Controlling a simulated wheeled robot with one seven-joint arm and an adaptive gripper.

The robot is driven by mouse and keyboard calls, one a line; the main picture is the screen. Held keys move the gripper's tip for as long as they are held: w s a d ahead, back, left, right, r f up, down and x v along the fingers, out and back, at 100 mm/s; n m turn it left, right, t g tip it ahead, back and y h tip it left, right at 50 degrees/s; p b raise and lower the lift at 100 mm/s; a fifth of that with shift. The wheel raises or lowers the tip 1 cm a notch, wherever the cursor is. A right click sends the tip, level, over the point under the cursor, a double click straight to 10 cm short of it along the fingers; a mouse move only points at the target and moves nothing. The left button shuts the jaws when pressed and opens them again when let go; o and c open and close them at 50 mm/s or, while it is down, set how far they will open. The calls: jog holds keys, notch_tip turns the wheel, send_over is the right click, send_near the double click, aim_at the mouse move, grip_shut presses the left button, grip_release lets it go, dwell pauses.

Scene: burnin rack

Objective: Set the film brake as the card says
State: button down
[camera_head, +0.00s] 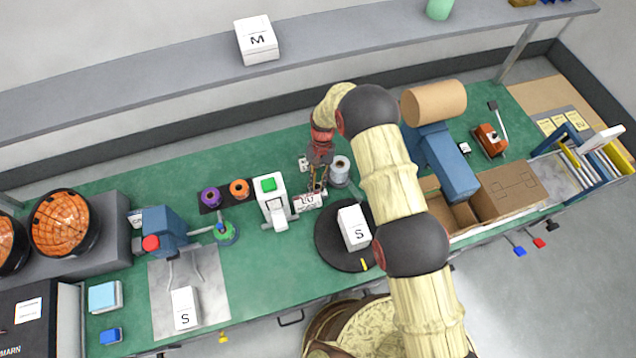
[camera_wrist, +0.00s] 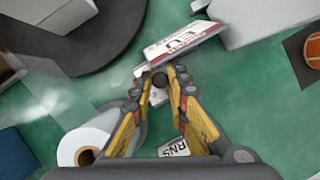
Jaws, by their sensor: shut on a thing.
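My gripper (camera_wrist: 158,85) points down at the bench beside the film roll. Its fingertips are closed around a small dark round knob (camera_wrist: 158,80), which seems to belong to the film brake; its setting cannot be read. My gripper (camera_head: 318,190) hides the knob in the head view. The pale film roll (camera_head: 341,168) stands just right of my gripper and also shows at lower left in the wrist view (camera_wrist: 85,142). A small white card (camera_head: 305,164) lies left of the roll; in the wrist view the card (camera_wrist: 178,147) is partly covered, with only "RNS" readable.
A white box marked S (camera_head: 353,228) stands on the black turntable (camera_head: 325,245) in front of my gripper. A white device with a green button (camera_head: 272,200) stands to the left. A white piece with red and black print (camera_wrist: 183,45) lies near my fingertips. Open cartons (camera_head: 505,190) are right.

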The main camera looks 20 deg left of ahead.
jog(key=shift+w+d+f+m+y+b, duration=0.1)
jog(key=shift+m+y+b, duration=0.4)
jog(key=shift+m+b, duration=0.6)
jog(key=shift+m+y+b, duration=0.3)
jog(key=shift+m+b, duration=0.15)
jog(key=shift+m, duration=0.55)
jog(key=c, duration=1.7)
grip_release()
jog(key=shift+r, duration=0.2)
jog(key=v, duration=1.1)
jog(key=shift+w+r, duration=0.3)
